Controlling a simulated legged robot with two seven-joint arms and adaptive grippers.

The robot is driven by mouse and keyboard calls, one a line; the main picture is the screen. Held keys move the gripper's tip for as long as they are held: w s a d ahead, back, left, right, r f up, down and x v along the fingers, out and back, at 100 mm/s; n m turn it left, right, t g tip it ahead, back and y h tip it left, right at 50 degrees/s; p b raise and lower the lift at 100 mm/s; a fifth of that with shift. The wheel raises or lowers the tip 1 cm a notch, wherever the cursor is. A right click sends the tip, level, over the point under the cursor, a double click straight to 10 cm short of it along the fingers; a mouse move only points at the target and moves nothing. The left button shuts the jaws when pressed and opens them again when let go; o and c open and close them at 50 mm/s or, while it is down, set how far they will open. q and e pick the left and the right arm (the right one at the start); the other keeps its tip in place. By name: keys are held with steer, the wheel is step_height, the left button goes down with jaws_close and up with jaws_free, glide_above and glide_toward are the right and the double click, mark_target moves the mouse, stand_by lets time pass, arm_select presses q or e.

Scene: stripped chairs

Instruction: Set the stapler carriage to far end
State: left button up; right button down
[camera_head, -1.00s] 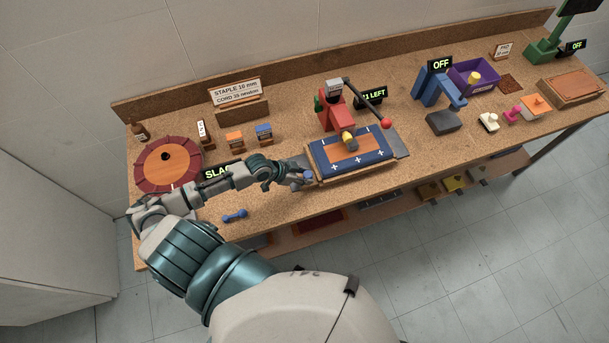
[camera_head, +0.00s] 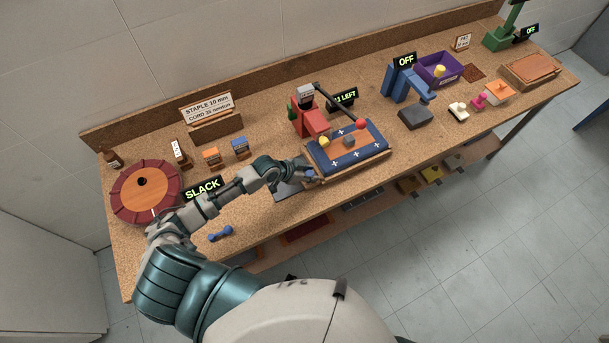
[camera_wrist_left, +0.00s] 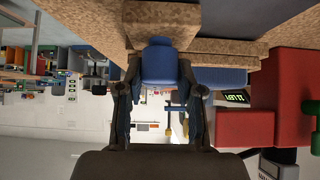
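The red stapler (camera_head: 317,121) stands at mid-bench, with a black lever (camera_head: 335,102) ending in a red ball and a yellow nose. Beneath it, the carriage (camera_head: 320,176) is a wooden tray bearing a blue and orange panel with white crosses and a small grey piece. The carriage lies at the right of its dark track, which shows bare at the left (camera_head: 287,190). My left gripper (camera_head: 312,177) is at the carriage's left end. In the left wrist view its fingers close on both sides of a blue knob (camera_wrist_left: 160,62). My right gripper is out of view.
A sign (camera_head: 207,107) reads STAPLE 10 mm. A display by the stapler is partly hidden behind the lever. Left are a round red and orange wheel (camera_head: 118,199), a SLACK display (camera_head: 203,188) and a small blue dumbbell-shaped piece (camera_head: 220,233). A blue press (camera_head: 403,86) stands right.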

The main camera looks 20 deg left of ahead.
arm_select(q)
steer(key=o, duration=0.3)
steer(key=shift+w+d+r, duration=0.1)
steer(key=shift+w+d, duration=0.05)
steer(key=shift+w, duration=0.1)
steer(key=shift+w+d+f, duration=0.15)
steer(key=shift+f, duration=0.05)
steer(key=shift+s+r, duration=0.15)
steer(key=shift+s, duration=0.1)
steer(key=shift+v, duration=5.65)
steer(key=shift+w+a, duration=0.1)
steer(key=shift+a, duration=0.1)
